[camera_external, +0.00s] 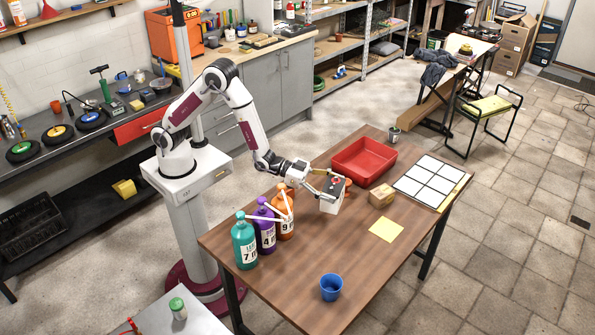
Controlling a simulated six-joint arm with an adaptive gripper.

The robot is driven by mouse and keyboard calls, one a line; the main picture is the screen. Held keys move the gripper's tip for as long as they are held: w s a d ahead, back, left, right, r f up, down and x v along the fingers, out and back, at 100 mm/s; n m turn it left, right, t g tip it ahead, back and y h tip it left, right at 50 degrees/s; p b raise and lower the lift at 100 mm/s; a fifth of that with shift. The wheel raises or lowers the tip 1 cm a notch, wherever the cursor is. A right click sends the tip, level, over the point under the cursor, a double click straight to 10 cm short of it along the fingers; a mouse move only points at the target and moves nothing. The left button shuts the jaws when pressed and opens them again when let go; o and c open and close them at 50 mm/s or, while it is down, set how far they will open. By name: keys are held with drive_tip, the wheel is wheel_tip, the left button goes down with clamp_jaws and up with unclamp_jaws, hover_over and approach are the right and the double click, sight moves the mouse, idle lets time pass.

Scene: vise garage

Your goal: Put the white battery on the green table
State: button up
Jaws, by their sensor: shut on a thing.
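The white battery (329,206) is a box with pale sides and a dark top with red spots. It is over the middle of the brown wooden table (285,295), near the red tray. My gripper (335,183) reaches in from the left and is shut on the battery near its top; the fingers partly cover it. I cannot tell whether the battery's underside touches the tabletop or hangs just above it. No table with a clearly green top shows in this view.
Teal (244,243), purple (264,230) and orange (285,222) bottles stand left of the battery. A red tray (364,160), cardboard box (381,196), yellow sheet (386,230), white-squared panel (432,180) and blue cup (331,288) share the table. The near middle is clear.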

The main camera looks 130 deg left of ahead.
drive_tip(key=shift+r, duration=0.25)
drive_tip(key=shift+w+d+r, duration=0.2)
drive_tip(key=shift+d+r, duration=0.2)
drive_tip(key=shift+r, duration=0.35)
drive_tip(key=s+d+r+m+t+h, duration=0.1)
drive_tip(key=s+d+r+m+h, duration=0.15)
drive_tip(key=d+r, duration=0.85)
drive_tip(key=s+d+r+m+h, duration=0.15)
drive_tip(key=s+d+r, duration=0.4)
drive_tip(key=r, duration=0.95)
drive_tip(key=s+d+r+h, duration=0.2)
drive_tip(key=s+d+r, duration=0.4)
drive_tip(key=s+d, duration=0.1)
drive_tip(key=shift+s+d+r, duration=0.25)
drive_tip(key=shift+s+d, duration=0.05)
drive_tip(key=shift+d, duration=0.05)
drive_tip(key=shift+w+f, duration=0.1)
